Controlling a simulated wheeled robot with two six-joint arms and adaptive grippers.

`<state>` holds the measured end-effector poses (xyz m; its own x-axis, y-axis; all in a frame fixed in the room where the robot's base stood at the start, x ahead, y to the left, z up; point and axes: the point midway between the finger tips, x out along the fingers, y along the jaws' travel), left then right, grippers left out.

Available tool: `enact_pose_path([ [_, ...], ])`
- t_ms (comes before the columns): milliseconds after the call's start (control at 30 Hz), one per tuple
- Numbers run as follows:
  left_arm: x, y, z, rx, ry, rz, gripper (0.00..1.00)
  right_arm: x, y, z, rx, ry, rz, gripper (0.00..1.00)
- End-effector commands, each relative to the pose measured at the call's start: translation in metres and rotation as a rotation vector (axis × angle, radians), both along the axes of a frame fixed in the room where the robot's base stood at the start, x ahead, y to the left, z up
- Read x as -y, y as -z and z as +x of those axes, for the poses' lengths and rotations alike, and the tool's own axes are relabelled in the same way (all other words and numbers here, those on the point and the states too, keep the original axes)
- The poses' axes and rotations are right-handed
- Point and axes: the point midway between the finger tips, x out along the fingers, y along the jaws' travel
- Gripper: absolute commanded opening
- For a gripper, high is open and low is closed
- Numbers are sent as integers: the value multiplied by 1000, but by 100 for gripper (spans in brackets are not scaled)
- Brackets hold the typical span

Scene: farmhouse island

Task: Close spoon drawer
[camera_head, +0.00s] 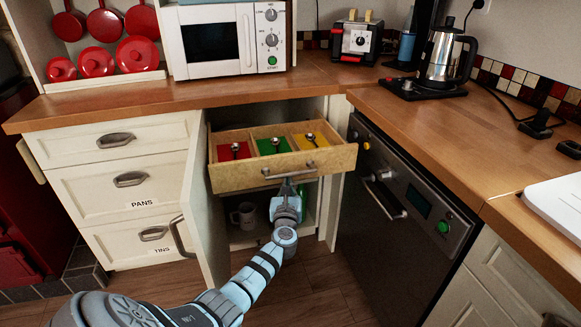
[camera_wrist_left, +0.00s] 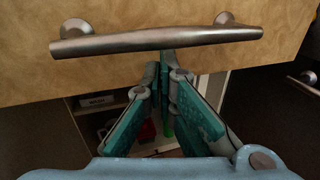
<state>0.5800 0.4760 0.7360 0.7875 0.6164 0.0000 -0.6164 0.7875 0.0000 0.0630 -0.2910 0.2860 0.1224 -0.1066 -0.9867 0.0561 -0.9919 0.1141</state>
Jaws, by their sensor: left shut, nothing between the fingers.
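The spoon drawer (camera_head: 230,178) is a light wooden drawer, pulled out of the open cabinet below the counter. Its red, green and yellow compartments each hold a dark spoon. A metal bar handle (camera_head: 289,171) crosses its front. The handle also spans the top of the left wrist view (camera_wrist_left: 155,41), in front of the drawer's wooden face (camera_wrist_left: 28,75). My left gripper (camera_head: 291,185) is shut and empty, at the drawer front just below the handle. Its fingertips (camera_wrist_left: 166,68) lie close together in the wrist view; I cannot tell whether they touch the drawer. My right gripper is out of view.
An open white cabinet door (camera_head: 200,205) stands left of the drawer. A mug (camera_head: 244,215) is on the shelf below. The dishwasher (camera_head: 410,205) stands to the right. A microwave (camera_head: 228,40), toaster (camera_head: 356,40) and kettle (camera_head: 445,55) stand on the counter.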

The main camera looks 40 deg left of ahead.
Motion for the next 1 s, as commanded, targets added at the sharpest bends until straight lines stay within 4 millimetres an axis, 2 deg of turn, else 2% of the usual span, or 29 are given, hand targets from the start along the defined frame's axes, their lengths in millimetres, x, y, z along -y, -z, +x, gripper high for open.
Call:
enact_pose_path([
  [533,0,0,0,0,0,0,0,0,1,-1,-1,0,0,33],
  [1000,-11,1,8,0,0,0,0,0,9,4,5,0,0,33],
])
